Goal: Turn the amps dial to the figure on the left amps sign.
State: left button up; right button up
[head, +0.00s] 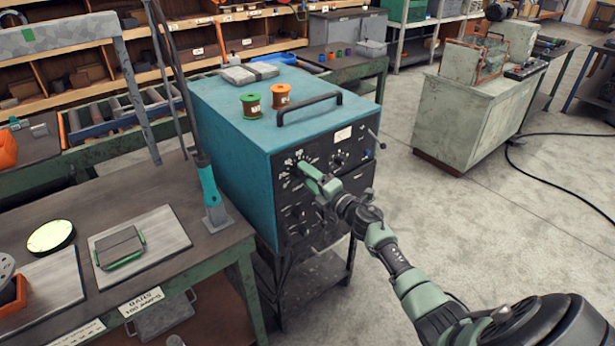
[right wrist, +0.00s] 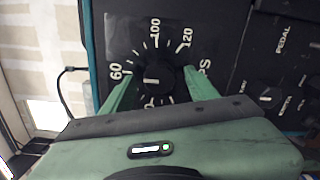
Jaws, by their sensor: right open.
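The blue welding machine (head: 228,115) stands in the middle of the head view, with a black front panel. The amps dial (right wrist: 153,79) is a dark round knob with a white mark. Around it the right wrist view shows the figures 60, 100 and 120. My right gripper (head: 306,168) is open at the panel's upper left. Its fingers (right wrist: 157,88) lie on either side of the dial; contact cannot be told. A white sign (head: 141,301) on the bench's front edge carries upside-down lettering, too small to read surely. My left gripper is out of view.
A green spool (head: 251,105) and an orange spool (head: 280,95) stand on the machine beside its black handle (head: 309,107). Other knobs (head: 337,160) sit on the panel. The bench (head: 150,196) at left holds plates. Open floor (head: 440,215) lies to the right.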

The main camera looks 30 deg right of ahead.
jog(key=s, duration=0.7)
jog(key=shift+d+b, duration=0.3)
jog(key=shift+b, duration=0.05)
jog(key=shift+s, duration=0.1)
